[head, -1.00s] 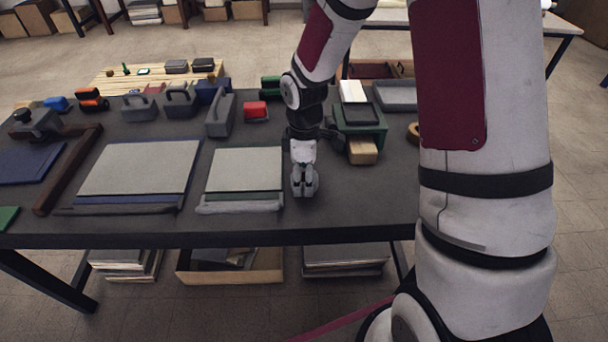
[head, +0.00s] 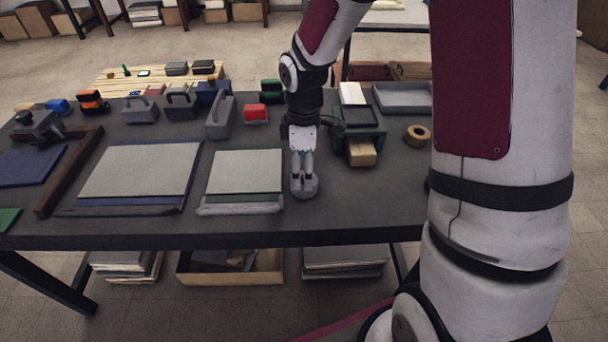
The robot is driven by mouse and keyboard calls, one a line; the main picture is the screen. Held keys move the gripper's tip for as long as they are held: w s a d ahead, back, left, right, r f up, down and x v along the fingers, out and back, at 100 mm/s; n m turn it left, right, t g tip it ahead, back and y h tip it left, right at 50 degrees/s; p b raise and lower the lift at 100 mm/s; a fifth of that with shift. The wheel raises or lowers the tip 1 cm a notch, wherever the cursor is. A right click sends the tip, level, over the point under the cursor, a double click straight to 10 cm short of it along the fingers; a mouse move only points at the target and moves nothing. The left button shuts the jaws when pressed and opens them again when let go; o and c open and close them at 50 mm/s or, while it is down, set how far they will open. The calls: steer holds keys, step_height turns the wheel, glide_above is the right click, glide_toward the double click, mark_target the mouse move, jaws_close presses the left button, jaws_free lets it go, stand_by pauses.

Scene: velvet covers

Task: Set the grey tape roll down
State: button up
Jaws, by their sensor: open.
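My gripper (head: 304,178) points down over the dark table, just right of the right-hand pale board. Its fingers are apart. A small grey rounded thing, which looks like the grey tape roll (head: 304,191), is at the fingertips and appears to rest on the table top. The fingers partly cover it, and I cannot tell whether they still touch it.
Left of my gripper lie a pale board with a green edge (head: 244,172) and a larger pale board (head: 140,170). Behind right are a green box (head: 360,135), a wooden block (head: 361,152), a tan tape roll (head: 417,135) and a grey tray (head: 403,98). The table's front right is clear.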

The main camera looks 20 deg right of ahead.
step_height(320, 180, up, 8)
steer(key=s+d+r+m+t+h, duration=0.1)
steer(key=s+r+m+t, duration=0.1)
steer(key=s+r+m, duration=0.9)
steer(key=s, duration=0.6)
steer(key=s+r+m+t+y, duration=0.1)
steer(key=s+r+m, duration=0.1)
steer(key=s, duration=0.6)
steer(key=shift+s+r+p, duration=0.25)
steer(key=shift+r+p, duration=0.15)
steer(key=shift+r, duration=0.2)
